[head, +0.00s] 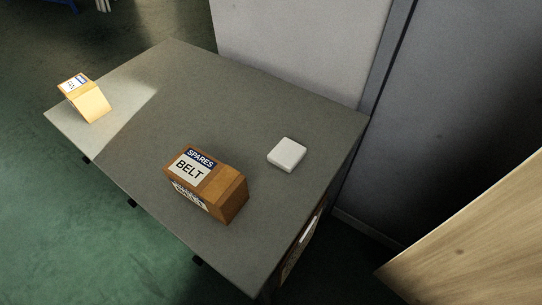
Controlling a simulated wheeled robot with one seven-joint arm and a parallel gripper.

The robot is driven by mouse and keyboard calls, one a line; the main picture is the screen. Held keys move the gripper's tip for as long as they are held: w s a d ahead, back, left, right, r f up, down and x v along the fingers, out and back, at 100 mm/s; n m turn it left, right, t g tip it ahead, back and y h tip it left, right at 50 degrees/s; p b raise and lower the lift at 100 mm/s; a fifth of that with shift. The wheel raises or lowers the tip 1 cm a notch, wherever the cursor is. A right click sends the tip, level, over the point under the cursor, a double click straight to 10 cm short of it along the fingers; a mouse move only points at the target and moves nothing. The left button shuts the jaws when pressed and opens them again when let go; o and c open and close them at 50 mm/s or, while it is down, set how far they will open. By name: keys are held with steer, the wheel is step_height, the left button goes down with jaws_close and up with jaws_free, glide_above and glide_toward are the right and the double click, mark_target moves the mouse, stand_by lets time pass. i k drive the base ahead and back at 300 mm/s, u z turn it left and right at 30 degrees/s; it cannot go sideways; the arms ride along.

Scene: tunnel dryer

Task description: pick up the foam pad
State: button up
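The foam pad appears to be the small white square block (287,154) with rounded edges, lying flat on the grey table (140,130). It is near the table's right side, to the right of and a little behind a brown box. Nothing covers it. My gripper is not in the head view.
The brown box (236,200) labelled SPARES BELT stands near the table's front edge. A smaller labelled box (93,104) is at the far left corner. A light wall panel (300,45) rises behind the table. A wooden surface (490,235) is at lower right.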

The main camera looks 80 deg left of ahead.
mark_target(286, 155)
steer(key=z, duration=0.85)
steer(key=i, duration=1.2)
steer(key=u, duration=4.05)
steer(key=i, duration=0.5)
steer(key=u, duration=0.05)
